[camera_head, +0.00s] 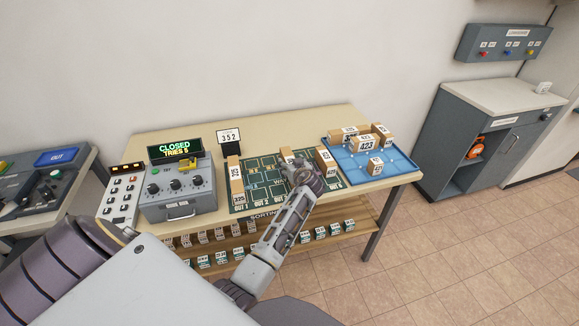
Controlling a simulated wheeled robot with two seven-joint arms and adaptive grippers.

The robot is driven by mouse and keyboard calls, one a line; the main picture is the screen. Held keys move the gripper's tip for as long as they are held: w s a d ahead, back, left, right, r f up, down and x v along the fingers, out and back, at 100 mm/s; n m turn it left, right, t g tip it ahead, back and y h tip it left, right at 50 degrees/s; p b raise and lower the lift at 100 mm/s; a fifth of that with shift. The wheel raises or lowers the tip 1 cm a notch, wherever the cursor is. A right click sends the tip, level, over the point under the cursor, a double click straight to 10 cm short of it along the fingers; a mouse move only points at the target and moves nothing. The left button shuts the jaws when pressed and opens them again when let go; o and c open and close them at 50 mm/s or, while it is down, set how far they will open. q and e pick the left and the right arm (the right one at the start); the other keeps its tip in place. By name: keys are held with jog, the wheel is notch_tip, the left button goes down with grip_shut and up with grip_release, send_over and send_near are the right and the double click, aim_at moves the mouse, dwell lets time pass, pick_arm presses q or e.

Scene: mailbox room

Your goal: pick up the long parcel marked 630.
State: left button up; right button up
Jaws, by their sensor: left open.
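I cannot read 630 on any parcel for certain. Long brown parcels lie on the green sorting mat (265,190). One parcel (236,172) is at the mat's left end, with a label that looks like 325. Another parcel (287,155) is near the mat's middle, partly hidden behind my left gripper. A third parcel (326,161) is at the mat's right end; its small label is unclear. My left gripper (302,171) is open over the right half of the mat, between the middle and right parcels in the picture. Its fingertips are hard to make out, and contact cannot be told. My right gripper is not in view.
A blue tray (398,164) with several brown boxes stands at the table's right end. A grey dial box (180,190) with a lit sign reading CLOSED, TRIES 5 stands left. A 352 sign (229,137) stands behind the mat. A shelf with small labelled items runs below.

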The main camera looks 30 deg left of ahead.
pick_arm(q)
jog(key=shift+s+d+r, duration=0.1)
jog(key=shift+d, duration=0.05)
jog(key=c, duration=1.4)
jog(key=shift+r+b, duration=0.4)
jog(key=shift+r, duration=4.6)
